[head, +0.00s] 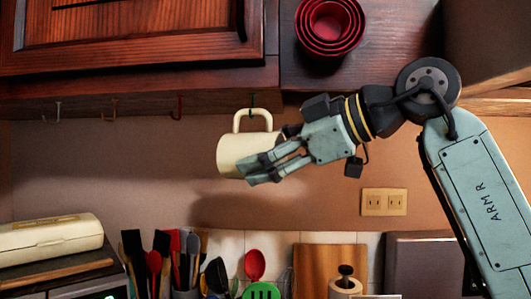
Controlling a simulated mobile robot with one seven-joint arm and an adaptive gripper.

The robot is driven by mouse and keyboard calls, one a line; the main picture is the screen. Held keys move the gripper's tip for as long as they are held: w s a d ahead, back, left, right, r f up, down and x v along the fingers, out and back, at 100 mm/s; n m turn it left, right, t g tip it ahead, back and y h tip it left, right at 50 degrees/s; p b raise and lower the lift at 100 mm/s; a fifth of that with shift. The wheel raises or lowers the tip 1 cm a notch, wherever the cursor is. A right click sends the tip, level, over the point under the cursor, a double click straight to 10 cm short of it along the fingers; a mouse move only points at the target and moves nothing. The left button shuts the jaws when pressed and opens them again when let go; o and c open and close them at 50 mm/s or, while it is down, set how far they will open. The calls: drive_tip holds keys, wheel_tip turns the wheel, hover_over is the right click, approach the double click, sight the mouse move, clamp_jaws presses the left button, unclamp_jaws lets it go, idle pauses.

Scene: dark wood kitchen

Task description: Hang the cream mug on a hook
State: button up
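The cream mug (233,153) is in the air below the cabinet, on its side with its handle upward. A small dark hook (251,113) under the cabinet shows at the top of the handle loop. The handle seems to be around or right beside it; I cannot tell whether it bears the mug. My gripper (256,170) reaches in from the right, and its fingers overlap the mug's lower right side. Whether the fingers are closed on the mug or only beside it is unclear. The mug's right end is partly hidden by the gripper.
Nested red bowls (302,42) show at the top. Below are utensils (160,255), a cutting board (318,262) and a bread box (50,238). The wall has an outlet (384,202).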

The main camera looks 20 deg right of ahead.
drive_tip(key=o, duration=0.5)
